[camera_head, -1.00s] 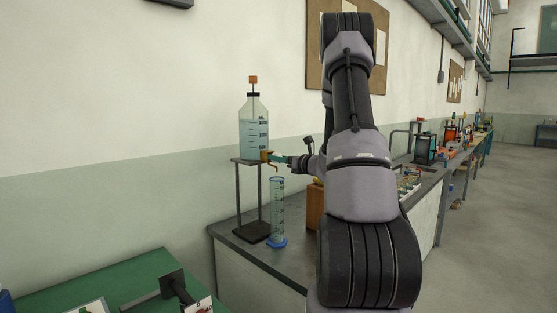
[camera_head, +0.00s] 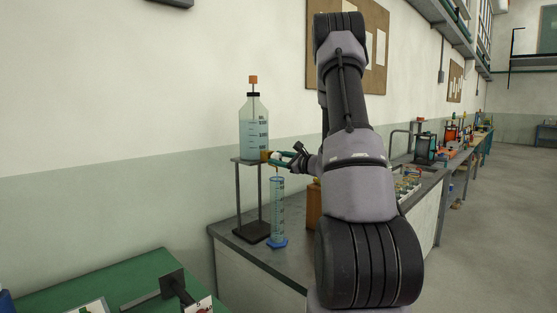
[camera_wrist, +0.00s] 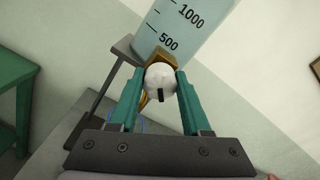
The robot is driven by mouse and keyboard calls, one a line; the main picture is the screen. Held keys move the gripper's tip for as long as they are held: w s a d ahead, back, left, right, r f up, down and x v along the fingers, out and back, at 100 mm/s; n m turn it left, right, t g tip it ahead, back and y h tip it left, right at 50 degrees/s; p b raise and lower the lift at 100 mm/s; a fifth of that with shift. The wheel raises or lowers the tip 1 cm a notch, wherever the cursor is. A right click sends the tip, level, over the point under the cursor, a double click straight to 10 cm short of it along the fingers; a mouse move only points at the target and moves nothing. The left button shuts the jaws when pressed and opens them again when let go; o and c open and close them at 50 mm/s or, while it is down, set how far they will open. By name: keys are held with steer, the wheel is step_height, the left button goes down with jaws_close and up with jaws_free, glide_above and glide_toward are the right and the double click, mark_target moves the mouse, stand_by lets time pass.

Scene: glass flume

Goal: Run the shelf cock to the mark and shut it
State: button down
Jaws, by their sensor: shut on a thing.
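A clear bottle (camera_head: 253,128) with graduations and bluish liquid stands on a shelf stand (camera_head: 238,200). At its foot is the brass shelf cock (camera_head: 265,155), with a round white knob (camera_wrist: 160,78) bearing a black mark at its lower edge in the wrist view. My gripper (camera_head: 277,159) is shut on this knob, with one teal finger on each side; its fingers also show in the wrist view (camera_wrist: 160,85). A tall graduated cylinder (camera_head: 277,208) on a blue foot stands below the cock. Its liquid level and any flow are too small to tell.
The grey bench (camera_head: 240,247) holds a wooden block (camera_head: 314,205) right of the cylinder. A green table (camera_head: 110,285) is at the front left. My arm hides part of the bench, which runs back with more equipment.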

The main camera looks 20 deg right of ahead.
steer(key=shift+n, duration=0.4)
steer(key=shift+c, duration=1.9)
jaws_free()
steer(key=shift+s+d, duration=0.1)
steer(key=v, duration=1)
steer(key=shift+s, duration=0.3)
steer(key=shift+d, duration=0.1)
